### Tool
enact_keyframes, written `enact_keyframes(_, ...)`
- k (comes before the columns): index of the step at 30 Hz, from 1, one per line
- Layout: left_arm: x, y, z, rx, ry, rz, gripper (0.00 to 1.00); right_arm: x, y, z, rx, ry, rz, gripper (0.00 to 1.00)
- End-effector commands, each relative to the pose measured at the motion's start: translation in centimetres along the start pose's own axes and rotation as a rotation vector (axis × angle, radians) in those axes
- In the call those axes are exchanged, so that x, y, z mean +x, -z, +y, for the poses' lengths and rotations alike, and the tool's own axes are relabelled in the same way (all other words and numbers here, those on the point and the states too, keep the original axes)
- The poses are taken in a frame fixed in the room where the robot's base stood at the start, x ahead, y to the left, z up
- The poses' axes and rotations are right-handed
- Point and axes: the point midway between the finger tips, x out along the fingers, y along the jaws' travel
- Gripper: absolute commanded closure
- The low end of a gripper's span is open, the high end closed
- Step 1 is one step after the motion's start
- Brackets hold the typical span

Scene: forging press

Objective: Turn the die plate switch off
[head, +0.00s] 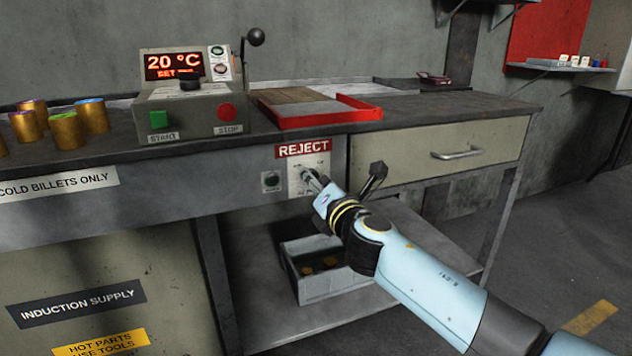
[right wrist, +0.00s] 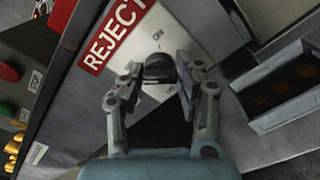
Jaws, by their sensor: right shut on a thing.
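The switch plate (head: 296,184) is a pale panel on the bench front, just under the red REJECT sign (head: 303,148). Its dark rotary knob (right wrist: 160,67) shows in the right wrist view, with small lettering on the plate above it. My right gripper (head: 313,178) reaches in from the right; in the right wrist view its two fingers (right wrist: 160,86) are closed on the knob from both sides. The fingers partly hide the knob, and I cannot tell which mark it points to. My left gripper is not in view.
A small square control (head: 270,181) sits left of the switch plate. Above are the control box (head: 185,112) with its 20 °C display and a red tray (head: 330,116). A grey bin (head: 325,287) stands on the lower shelf. A drawer (head: 440,150) is at right.

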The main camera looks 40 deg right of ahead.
Motion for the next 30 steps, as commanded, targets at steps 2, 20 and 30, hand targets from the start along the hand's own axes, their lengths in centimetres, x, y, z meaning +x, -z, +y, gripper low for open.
enact_keyframes(2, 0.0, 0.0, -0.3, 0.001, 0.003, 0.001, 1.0, -0.1, 0.2, -0.2, -0.003, 0.003, 0.004, 0.98)
enact_keyframes(20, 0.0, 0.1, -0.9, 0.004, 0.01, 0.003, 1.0, 0.0, 0.1, -0.1, -0.002, 0.001, 0.002, 0.43)
enact_keyframes(30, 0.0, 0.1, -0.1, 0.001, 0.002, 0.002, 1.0, -3.1, 0.2, -0.1, -0.002, 0.002, 0.003, 0.43)
